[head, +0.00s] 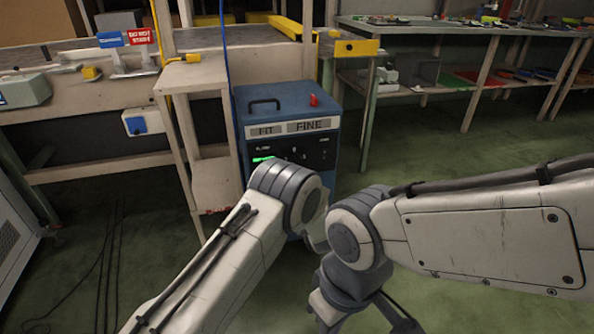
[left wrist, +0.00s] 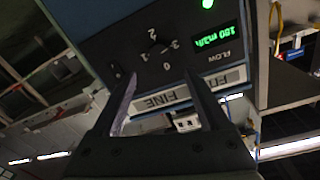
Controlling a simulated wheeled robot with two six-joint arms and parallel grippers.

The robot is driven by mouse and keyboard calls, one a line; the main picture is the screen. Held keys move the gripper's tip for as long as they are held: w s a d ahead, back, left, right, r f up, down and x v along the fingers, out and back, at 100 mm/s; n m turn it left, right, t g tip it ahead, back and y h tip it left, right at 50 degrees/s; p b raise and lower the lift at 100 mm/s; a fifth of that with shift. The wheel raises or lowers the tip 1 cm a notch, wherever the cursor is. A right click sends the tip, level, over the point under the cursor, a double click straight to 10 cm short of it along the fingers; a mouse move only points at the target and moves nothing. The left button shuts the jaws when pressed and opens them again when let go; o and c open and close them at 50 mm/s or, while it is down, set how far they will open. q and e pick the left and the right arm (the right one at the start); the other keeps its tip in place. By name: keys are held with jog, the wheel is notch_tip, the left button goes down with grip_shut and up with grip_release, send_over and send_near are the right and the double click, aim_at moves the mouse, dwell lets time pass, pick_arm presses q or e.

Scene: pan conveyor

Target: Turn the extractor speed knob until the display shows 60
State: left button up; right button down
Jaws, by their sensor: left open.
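The extractor (head: 290,105) is a blue box with a handle, a red button on top and a dark control panel. In the left wrist view its panel appears upside down. The dark speed knob (left wrist: 157,47) sits amid the numbers 0 to 3; its pointer is hard to make out. The green FLOW display (left wrist: 215,36) seems to read 180, in small tilted digits. My left gripper (left wrist: 160,78) is open and empty in front of the panel, its fingers apart and short of the knob. In the head view my arm hides it. My right gripper's dark end (head: 355,292) hangs low, its jaws unclear.
A wooden stand (head: 190,78) is close on the extractor's left. A workbench (head: 100,95) runs behind at the left, and a green-framed bench (head: 440,28) with tools is at the back right. Cables (head: 105,250) lie on the left floor. The green floor at right is open.

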aim_at(296, 161)
pick_arm(q)
jog(key=w+b, duration=0.1)
jog(key=w, duration=0.1)
jog(key=w+a+b, duration=0.1)
jog(key=w, duration=0.2)
jog(key=w+b, duration=0.1)
jog(key=w, duration=0.2)
jog(key=shift+w+a+f, duration=0.1)
jog(key=shift+a, duration=0.25)
jog(key=shift+w, duration=0.4)
grip_shut()
